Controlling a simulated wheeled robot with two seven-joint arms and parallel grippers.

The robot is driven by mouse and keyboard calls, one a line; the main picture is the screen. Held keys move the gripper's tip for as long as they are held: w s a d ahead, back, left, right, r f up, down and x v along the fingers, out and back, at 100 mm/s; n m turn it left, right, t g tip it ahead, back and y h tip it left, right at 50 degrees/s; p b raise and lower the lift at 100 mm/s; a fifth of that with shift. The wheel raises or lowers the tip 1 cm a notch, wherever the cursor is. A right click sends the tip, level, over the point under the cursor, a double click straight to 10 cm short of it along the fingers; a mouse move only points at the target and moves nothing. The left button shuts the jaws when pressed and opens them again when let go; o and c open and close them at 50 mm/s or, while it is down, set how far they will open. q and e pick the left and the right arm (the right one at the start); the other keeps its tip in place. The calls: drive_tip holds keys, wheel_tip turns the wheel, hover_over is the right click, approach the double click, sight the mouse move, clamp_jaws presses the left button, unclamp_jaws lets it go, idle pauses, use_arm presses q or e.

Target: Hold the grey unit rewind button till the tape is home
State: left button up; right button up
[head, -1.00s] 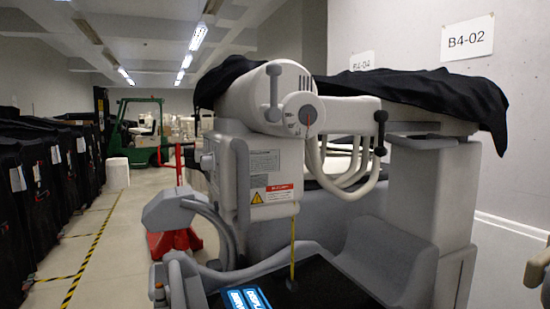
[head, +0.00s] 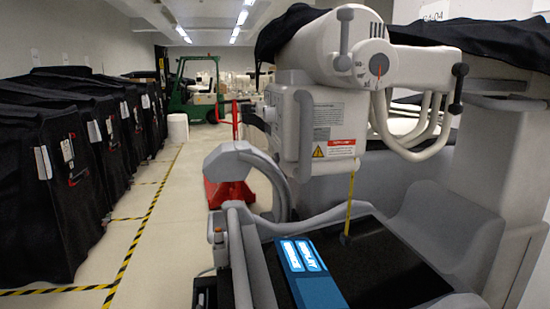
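The pale grey unit (head: 297,135) is a boxy housing with a white label and a red-and-yellow warning sticker, right of centre in the head view. A yellow tape (head: 349,205) hangs out below it, and its dark end piece (head: 346,239) is at the black bed surface. A small round knob (head: 268,114) is on the unit's left side; I cannot tell whether it is the rewind button. A round dial (head: 378,66) with a red pointer is on the arm above. Neither of my grippers is in view.
A blue panel (head: 314,281) lies on the black bed (head: 395,275). A grey curved arm (head: 245,165) and rails stand left of the unit. A red jack (head: 228,186) and green forklift (head: 194,92) are behind. Black-covered carts (head: 50,180) line the left; the striped floor aisle is clear.

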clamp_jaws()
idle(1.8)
